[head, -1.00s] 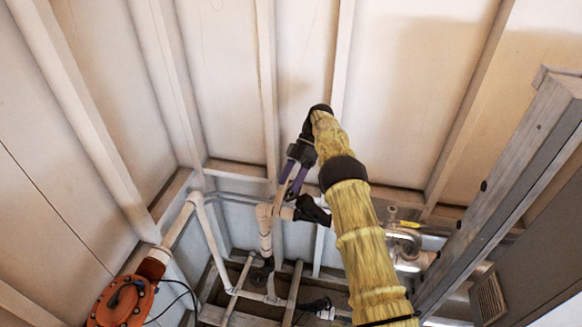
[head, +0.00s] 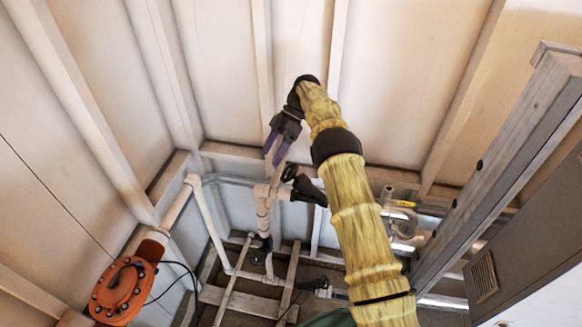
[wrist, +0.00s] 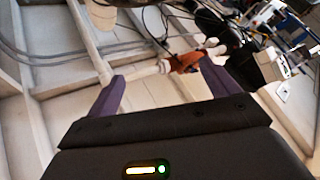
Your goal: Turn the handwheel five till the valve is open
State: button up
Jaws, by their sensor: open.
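A black valve (head: 308,190) with a small dark handle on top sits on the white pipework in the head view. No number marking is readable, so I cannot tell whether this is handwheel five. My gripper (head: 274,160) is open, its two purple fingers pointing down, just above and left of that handle in the picture. It appears empty and apart from the handle, though the depth gap is unclear. In the wrist view, my gripper (wrist: 160,86) has its fingers spread wide.
White pipes (head: 263,205) run along the back corner. Another black fitting (head: 315,285) lies lower. An orange round-flanged unit (head: 122,290) stands at left. A grey beam and cabinet (head: 495,275) close off the right. Metal pipework (head: 400,220) is behind my arm.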

jog(key=w+a+f+m+t+y+b, duration=0.1)
jog(key=w+a+t+b, duration=0.35)
jog(key=a+b, duration=0.35)
jog(key=w+a+f+m+t+y+b, duration=0.1)
jog(key=w+a+f+t+b, duration=0.15)
jog(key=a+t+b, duration=0.5)
jog(key=w+a+f+m+t+y+b, duration=0.1)
jog(key=w+a+t+b, duration=0.3)
jog(key=a, duration=0.7)
jog(key=s+d+r+m+t+h+b, duration=0.3)
jog(key=s+d+m+t+h+b, duration=0.65)
jog(key=b, duration=0.65)
jog(key=s+d+f+m+g+h+b, duration=0.2)
jog(key=s+d+m+g+h+b, duration=0.1)
jog(key=s+d+m+h+b, duration=0.1)
jog(key=s+d+f+m+g+h+b, duration=0.3)
jog(key=s+d+m+h+b, duration=0.2)
jog(key=s+h, duration=0.3)
jog(key=shift+s+d+f+m+g+h, duration=0.35)
jog(key=shift+s+m, duration=0.2)
jog(key=shift+s, duration=0.3)
